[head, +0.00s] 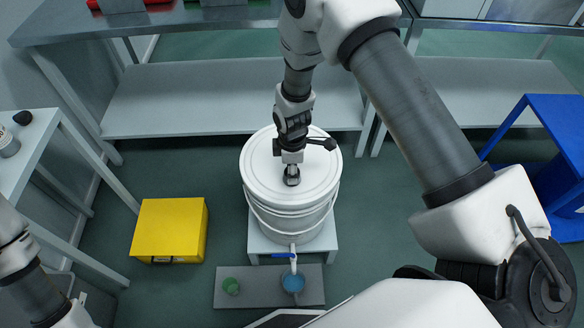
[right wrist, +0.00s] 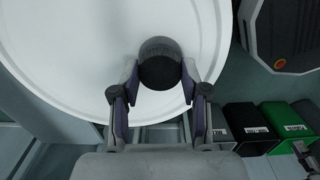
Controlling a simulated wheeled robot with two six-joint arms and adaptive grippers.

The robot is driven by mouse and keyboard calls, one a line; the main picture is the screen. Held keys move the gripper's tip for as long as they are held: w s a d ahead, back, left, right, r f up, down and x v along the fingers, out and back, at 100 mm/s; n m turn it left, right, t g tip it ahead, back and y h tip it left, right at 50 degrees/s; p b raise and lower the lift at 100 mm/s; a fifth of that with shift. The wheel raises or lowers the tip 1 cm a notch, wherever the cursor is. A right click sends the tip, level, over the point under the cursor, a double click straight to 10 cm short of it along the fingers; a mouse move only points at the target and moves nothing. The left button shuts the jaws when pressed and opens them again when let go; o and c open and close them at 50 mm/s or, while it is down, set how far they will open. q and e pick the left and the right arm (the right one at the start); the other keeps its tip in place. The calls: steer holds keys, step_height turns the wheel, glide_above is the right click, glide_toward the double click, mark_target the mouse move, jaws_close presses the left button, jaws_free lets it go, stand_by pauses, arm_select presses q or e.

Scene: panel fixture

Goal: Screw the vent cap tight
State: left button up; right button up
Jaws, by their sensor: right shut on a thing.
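The vent cap (right wrist: 160,62) is a dark round knob on the white lid (right wrist: 60,50) of a drum. In the right wrist view it sits between the two fingers of my right gripper (right wrist: 160,85), which is shut on it. I cannot tell how far the cap is turned. Part of my left arm shows at the lower left of the head view, but its gripper is out of view.
A yellow box (head: 168,229) stands left, a blue frame (head: 560,140) right, metal benches behind.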

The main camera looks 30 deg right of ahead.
steer(key=shift+f, duration=0.5)
stand_by(0.3)
steer(key=o, duration=0.9)
step_height(320, 180, up, 12)
steer(key=shift+s, duration=0.1)
